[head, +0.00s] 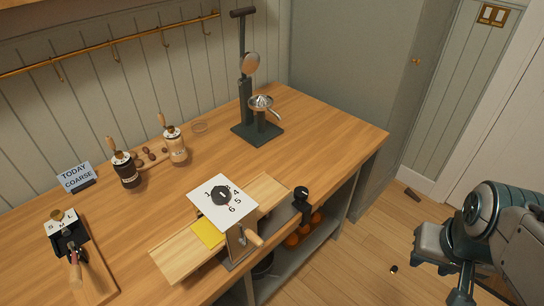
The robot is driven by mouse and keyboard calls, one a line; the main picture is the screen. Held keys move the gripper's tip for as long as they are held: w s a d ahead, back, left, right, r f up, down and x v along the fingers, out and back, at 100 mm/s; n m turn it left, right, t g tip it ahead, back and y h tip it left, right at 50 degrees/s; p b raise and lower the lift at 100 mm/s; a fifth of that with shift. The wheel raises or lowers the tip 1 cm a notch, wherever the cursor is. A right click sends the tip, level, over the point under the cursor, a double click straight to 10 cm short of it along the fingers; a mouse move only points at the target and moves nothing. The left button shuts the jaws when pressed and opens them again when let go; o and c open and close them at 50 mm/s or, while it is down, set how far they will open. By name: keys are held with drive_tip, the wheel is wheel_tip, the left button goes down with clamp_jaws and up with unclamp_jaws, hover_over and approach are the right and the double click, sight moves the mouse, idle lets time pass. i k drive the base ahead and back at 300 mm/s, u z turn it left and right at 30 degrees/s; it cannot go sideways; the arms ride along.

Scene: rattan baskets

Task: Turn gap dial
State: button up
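The gap dial (221,196) is a dark, many-sided knob with a small pale mark. It sits on a tilted white plate (236,216) printed with numbers; 1, 4, 5 and 6 can be read, and others are partly hidden by the knob. The exact setting is too small to tell. The plate is on a wooden device with a crank handle at the counter's front edge. My gripper (462,288) is low at the right, off the counter and well away from the dial. Its fingertips are not clearly shown, and nothing is seen in it.
A sign (76,177) reads "TODAY COARSE". Two hand grinders (125,170) (173,145) stand at the back left. A board with an S-M-L plate (62,222) is at the far left. A lever juicer (258,130) stands behind. Oranges (300,232) lie on the shelf below.

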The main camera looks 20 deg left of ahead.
sight(220, 195)
drive_tip(key=u, duration=2.4)
drive_tip(key=i, duration=0.35)
drive_tip(key=z, duration=0.75)
